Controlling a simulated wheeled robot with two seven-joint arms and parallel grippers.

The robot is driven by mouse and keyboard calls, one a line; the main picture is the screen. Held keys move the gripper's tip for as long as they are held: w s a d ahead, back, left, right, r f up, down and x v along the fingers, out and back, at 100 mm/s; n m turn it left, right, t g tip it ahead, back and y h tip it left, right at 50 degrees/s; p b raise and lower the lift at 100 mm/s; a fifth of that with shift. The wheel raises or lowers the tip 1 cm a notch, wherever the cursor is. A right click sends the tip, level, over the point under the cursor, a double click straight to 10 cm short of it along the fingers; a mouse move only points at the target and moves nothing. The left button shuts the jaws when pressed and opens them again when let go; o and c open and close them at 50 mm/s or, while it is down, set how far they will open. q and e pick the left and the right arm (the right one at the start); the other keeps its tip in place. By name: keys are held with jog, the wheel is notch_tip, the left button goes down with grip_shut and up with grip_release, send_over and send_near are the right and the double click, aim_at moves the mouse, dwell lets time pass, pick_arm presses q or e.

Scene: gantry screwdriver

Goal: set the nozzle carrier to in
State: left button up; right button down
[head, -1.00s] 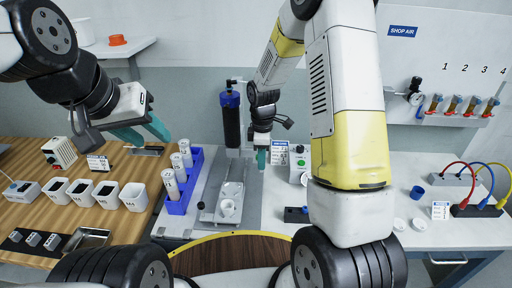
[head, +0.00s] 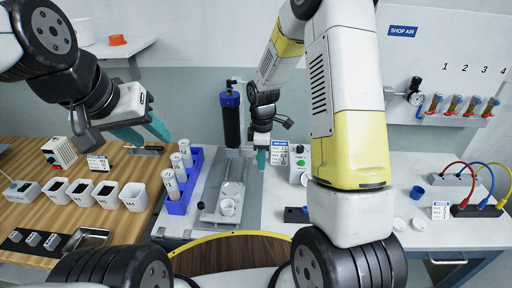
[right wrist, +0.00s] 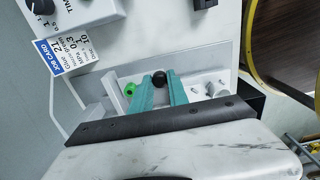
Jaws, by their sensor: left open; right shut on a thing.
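My right gripper (head: 262,158) reaches down beside the grey base plate (head: 247,200), in front of the card and control box. In the right wrist view its teal fingers (right wrist: 160,88) are shut on a black ball knob (right wrist: 159,78). A green knob (right wrist: 130,89) sits just left of the fingers. In the head view a pale slide with a round cup (head: 228,207) lies on the base plate, below a black cylinder with a blue cap (head: 231,125). I cannot tell which part is the nozzle carrier. My left gripper (head: 148,130) is open and empty above the wooden table.
A blue rack (head: 180,207) with white labelled bottles stands left of the base plate. Several white cups (head: 133,196) stand on the wooden table. A control box (head: 298,158) and job card (head: 278,154) stand close behind my right gripper. Hoses (head: 484,182) are at the far right.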

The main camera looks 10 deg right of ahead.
jog(key=a, duration=0.2)
jog(key=w+a, duration=0.1)
jog(key=a, duration=0.1)
jog(key=shift+a, duration=0.3)
jog(key=c, duration=1.3)
grip_release()
jog(key=shift+o, duration=0.2)
jog(key=shift+r, duration=0.15)
notch_tip(320, 180, up, 8)
jog(key=shift+f, duration=0.2)
